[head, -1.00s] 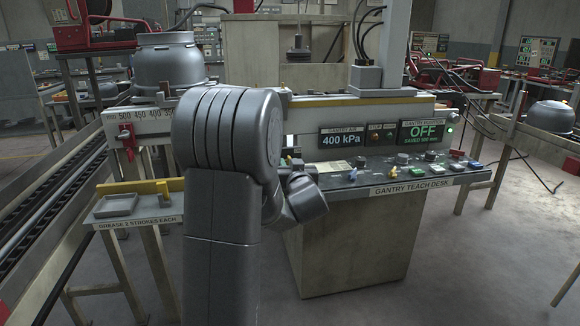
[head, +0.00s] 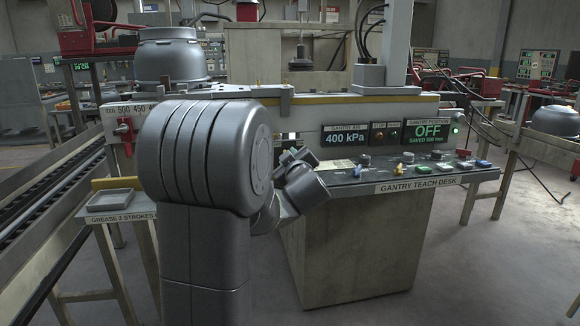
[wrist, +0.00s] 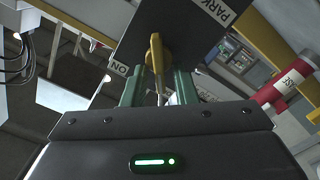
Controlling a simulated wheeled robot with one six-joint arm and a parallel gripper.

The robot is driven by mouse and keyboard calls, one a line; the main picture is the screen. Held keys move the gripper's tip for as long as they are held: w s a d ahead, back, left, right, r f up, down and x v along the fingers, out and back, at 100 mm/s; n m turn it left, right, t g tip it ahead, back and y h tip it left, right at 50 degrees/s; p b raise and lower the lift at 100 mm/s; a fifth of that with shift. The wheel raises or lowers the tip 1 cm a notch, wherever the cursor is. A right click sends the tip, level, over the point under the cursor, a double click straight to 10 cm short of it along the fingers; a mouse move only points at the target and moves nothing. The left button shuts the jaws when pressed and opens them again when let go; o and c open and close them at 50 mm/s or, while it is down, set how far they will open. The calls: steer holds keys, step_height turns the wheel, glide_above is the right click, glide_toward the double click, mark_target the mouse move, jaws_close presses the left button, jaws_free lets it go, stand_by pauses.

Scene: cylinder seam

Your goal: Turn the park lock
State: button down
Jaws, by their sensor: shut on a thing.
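The park lock is a yellow lever (wrist: 156,55) on a dark plate (wrist: 185,25), both in the wrist view. In the head view my grey arm hides the lock and the gripper's fingers.
The gantry teach desk (head: 340,240) stands right of my arm, with several knobs and switches on top. Its displays read 400 kPa and OFF (head: 430,132). A grey tray (head: 110,199) sits at left. A red-and-white cylinder (wrist: 290,85) shows at right in the wrist view.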

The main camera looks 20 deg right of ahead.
steer(key=shift+f+n+b, duration=0.15)
steer(key=shift+n+b, duration=0.25)
steer(key=shift+n, duration=0.2)
steer(key=c, duration=1.5)
jaws_free()
steer(key=p+v, duration=0.1)
steer(key=v, duration=1.3)
steer(key=shift+w+a+p, duration=0.1)
steer(key=shift+a+p, duration=0.05)
steer(key=shift+p, duration=0.25)
